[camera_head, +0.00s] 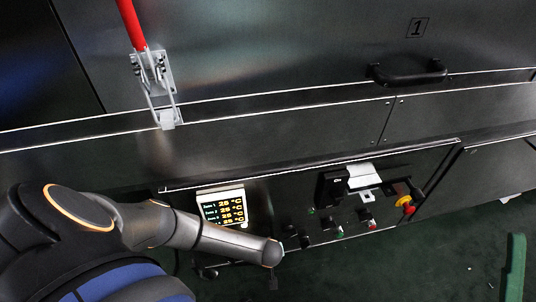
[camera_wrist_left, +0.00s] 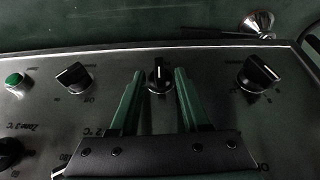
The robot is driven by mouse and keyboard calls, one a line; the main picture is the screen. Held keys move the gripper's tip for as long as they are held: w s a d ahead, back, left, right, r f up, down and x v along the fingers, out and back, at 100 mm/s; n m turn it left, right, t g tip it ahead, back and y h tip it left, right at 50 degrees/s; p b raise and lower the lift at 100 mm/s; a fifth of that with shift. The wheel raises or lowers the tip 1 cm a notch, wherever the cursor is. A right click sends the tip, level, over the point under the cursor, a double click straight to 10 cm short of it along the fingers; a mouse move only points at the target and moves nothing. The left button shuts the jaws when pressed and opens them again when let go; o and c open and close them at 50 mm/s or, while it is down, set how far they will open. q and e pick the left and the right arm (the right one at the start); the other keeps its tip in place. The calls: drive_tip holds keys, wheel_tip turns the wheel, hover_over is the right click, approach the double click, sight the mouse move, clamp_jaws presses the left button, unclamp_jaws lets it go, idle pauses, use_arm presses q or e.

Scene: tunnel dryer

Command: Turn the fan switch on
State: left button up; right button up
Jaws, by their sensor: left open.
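The dark control panel (camera_head: 285,215) is on the lower front of the dryer in the head view. In the left wrist view it shows a row of three black rotary knobs with white marks: a left knob (camera_wrist_left: 73,76), a middle knob (camera_wrist_left: 158,76) and a right knob (camera_wrist_left: 257,74). The labels are too small and dark to tell which is the fan switch. My left gripper (camera_wrist_left: 159,73) is open, its two green fingers on either side of the middle knob. Contact cannot be told. In the head view my left forearm hides the gripper.
A lit temperature display (camera_head: 222,208) sits left on the panel. A green button (camera_wrist_left: 14,80) lies left of the knobs. A yellow and red emergency stop (camera_head: 404,202) is at the panel's right. A black handle (camera_head: 408,72) and a metal latch (camera_head: 155,85) stick out above.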

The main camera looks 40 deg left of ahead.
use_arm(q)
drive_tip(key=shift+w+f, duration=0.1)
drive_tip(key=shift+f, duration=0.1)
clamp_jaws()
idle(0.4)
